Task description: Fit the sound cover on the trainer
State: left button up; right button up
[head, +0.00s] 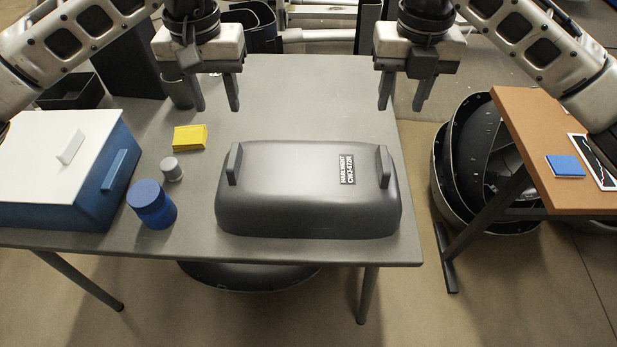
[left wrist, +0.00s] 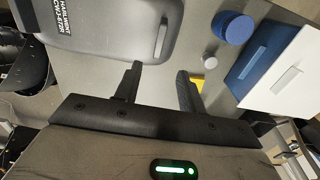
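The sound cover (head: 300,200) is a dark grey rounded shell with an upright handle at each end and a white-on-black label. It lies on the grey table (head: 290,95) near the front edge; part of it also shows in the left wrist view (left wrist: 110,35). My left gripper (head: 216,106) is open and empty, above the table behind the cover's left handle (head: 234,164). My right gripper (head: 401,106) is open and empty, behind the right handle (head: 385,166) near the table's right edge. Neither touches the cover. I cannot clearly identify the trainer; grey bars show behind the table.
A blue box with a white lid (head: 55,150), a blue jar (head: 152,204), a small grey pot (head: 171,169) and a yellow block (head: 189,138) stand left of the cover. A wooden table (head: 535,150) is at right, with black round bins (head: 455,165) beside it.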

aim_at(233, 155)
pick_arm(q)
notch_tip(233, 155, down, 15)
jog(key=shift+r, duration=0.2)
pick_arm(e)
notch_tip(233, 155, down, 15)
jog(key=shift+r, duration=0.2)
pick_arm(q)
grip_shut()
pick_arm(e)
grip_shut()
pick_arm(q)
jog(key=shift+r, duration=0.1)
